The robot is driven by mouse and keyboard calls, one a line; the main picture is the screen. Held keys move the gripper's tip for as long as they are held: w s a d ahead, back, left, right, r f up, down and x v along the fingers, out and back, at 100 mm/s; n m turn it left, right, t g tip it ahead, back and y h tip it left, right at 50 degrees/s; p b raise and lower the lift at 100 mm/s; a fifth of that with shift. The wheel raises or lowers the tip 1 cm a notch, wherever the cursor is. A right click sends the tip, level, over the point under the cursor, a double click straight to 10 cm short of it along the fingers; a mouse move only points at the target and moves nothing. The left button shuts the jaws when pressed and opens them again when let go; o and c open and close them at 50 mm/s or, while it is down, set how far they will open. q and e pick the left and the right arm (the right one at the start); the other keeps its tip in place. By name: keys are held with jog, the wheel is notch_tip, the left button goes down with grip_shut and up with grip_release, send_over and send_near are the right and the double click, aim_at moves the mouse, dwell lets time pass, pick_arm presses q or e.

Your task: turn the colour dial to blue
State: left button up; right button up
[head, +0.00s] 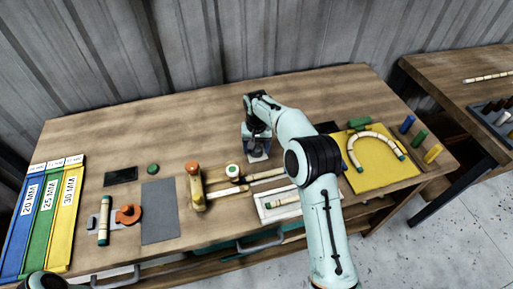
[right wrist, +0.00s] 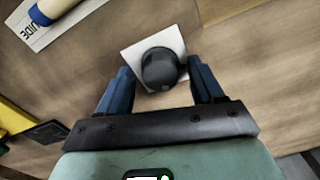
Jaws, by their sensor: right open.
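The dial is a dark round knob (right wrist: 160,68) on a white square plate (right wrist: 136,52), seen in the right wrist view. No colour marks on it can be made out. My right gripper (right wrist: 157,78) is open, with one blue finger on either side of the knob; I cannot tell whether they touch it. In the head view my right gripper (head: 257,138) points down over the white plate (head: 258,157) in the middle of the table and hides most of the knob. My left gripper is not in view.
Right of my arm, a yellow board (head: 378,177) holds a bent rattan arch (head: 373,138), with blue, green and yellow pegs beside it. Coloured size lanes (head: 42,215) lie far left. The back left table is clear.

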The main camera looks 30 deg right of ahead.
jog(key=shift+f, duration=0.15)
jog(key=c, duration=1.1)
jog(key=shift+o, duration=0.2)
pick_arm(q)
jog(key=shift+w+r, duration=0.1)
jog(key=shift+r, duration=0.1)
pick_arm(e)
jog(key=shift+n, duration=0.3)
jog(key=shift+n+p, duration=0.55)
jog(key=shift+n, duration=0.25)
jog(key=n+p, duration=0.1)
jog(key=n, duration=0.2)
jog(key=shift+n, duration=0.3)
jog(key=n+p, duration=0.1)
jog(key=n, duration=0.2)
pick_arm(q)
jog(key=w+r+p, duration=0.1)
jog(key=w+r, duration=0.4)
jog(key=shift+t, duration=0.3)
pick_arm(e)
jog(key=shift+n, duration=1.6)
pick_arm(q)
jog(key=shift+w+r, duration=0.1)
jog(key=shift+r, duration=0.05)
